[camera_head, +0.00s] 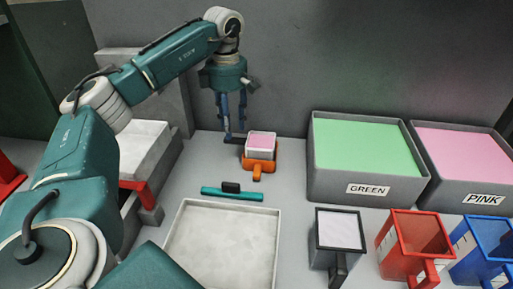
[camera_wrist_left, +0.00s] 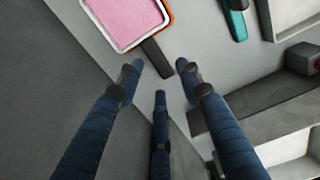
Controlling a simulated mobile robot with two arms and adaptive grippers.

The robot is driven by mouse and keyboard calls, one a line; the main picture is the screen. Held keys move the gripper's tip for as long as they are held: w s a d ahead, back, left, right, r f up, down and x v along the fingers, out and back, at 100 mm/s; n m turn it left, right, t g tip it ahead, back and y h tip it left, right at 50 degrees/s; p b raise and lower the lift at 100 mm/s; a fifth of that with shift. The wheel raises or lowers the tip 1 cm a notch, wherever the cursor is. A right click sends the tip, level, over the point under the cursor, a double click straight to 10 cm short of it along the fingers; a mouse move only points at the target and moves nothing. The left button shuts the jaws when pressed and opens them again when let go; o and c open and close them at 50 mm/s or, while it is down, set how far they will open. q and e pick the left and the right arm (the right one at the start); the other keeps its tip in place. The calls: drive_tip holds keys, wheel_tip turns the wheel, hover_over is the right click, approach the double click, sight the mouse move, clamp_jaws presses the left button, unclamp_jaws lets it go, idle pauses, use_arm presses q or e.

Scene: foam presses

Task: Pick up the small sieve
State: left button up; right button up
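The small sieve appears to be the white-rimmed square box (camera_head: 261,153) with pink material inside; it stands in an orange holder (camera_head: 258,166) near the back wall. It also shows at the top of the left wrist view (camera_wrist_left: 112,38), with its dark handle (camera_wrist_left: 157,59) sticking out. My left gripper (camera_head: 235,139) points down at the handle's end, just left of the box in the head view. In the left wrist view, the left gripper's fingertips (camera_wrist_left: 158,67) are spread on either side of the handle's end, apart from it. The gripper is open and empty. My right gripper is out of view.
A teal tool (camera_head: 233,195) lies in front of the box, behind an empty pale tray (camera_head: 275,240). The GREEN bin (camera_head: 366,189) and PINK bin (camera_head: 480,199) stand to the right. Grey (camera_head: 325,255), red (camera_head: 405,262) and blue (camera_head: 473,263) handled containers stand at front right. The wall is close behind.

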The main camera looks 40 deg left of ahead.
use_arm(q)
drive_tip(key=shift+a+f, duration=0.1)
drive_tip(key=shift+f, duration=0.65)
wheel_tip(320, 180, down, 4)
drive_tip(key=shift+w+r+p, duration=0.15)
drive_tip(key=shift+r+p, duration=0.05)
drive_tip(key=shift+p, duration=0.25)
drive_tip(key=shift+f, duration=0.5)
drive_tip(key=c, duration=0.8)
clamp_jaws()
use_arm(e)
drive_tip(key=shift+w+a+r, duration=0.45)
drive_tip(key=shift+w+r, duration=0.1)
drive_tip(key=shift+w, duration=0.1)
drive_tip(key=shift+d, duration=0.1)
use_arm(q)
drive_tip(key=shift+r, duration=0.1)
